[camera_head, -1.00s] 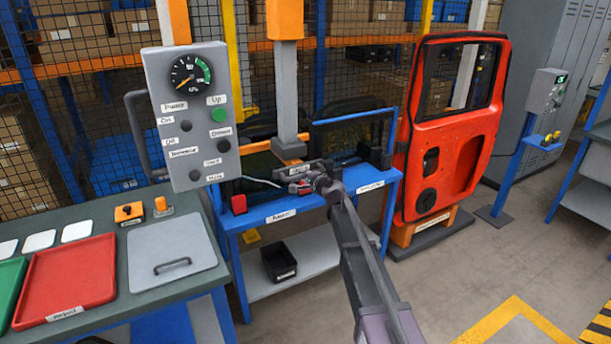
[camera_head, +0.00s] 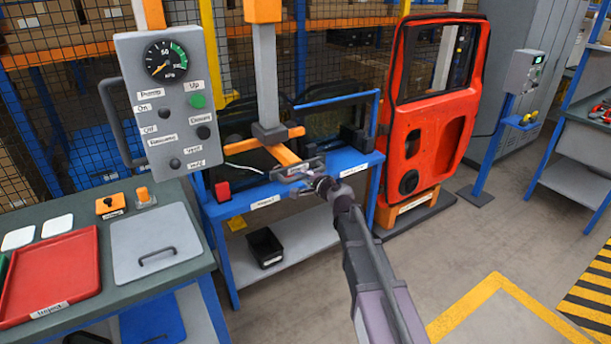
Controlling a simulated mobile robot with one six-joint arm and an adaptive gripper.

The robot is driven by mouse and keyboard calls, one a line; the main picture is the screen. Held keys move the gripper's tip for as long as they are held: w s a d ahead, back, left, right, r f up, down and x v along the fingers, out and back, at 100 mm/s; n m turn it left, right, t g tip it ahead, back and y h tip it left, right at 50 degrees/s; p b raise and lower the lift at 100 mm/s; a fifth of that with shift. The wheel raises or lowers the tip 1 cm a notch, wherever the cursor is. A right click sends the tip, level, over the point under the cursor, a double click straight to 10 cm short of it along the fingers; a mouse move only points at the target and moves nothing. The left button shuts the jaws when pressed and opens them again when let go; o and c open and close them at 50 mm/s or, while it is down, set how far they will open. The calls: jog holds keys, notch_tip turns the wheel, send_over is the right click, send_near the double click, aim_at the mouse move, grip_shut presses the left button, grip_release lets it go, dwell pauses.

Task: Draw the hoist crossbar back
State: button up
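The hoist's grey column (camera_head: 264,75) comes down behind the blue bench, with an orange crossbar (camera_head: 283,154) at its foot. One orange arm of it runs from the column foot toward me and ends at a grey labelled handle plate (camera_head: 297,168). My gripper (camera_head: 311,180) is at the near right edge of this handle, at the end of my dark arm. The fingers are small and partly hidden, so I cannot tell whether they are closed on the handle.
A grey control panel (camera_head: 172,98) stands at left. A red-orange door (camera_head: 431,122) stands right of the bench. Floor at right is open.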

jog(key=shift+o, duration=0.5)
jog(key=shift+s, duration=0.1)
jog(key=f+v, duration=0.2)
jog(key=v, duration=1)
jog(key=shift+s+d, duration=0.35)
jog(key=shift+s, duration=0.15)
jog(key=shift+f, duration=0.2)
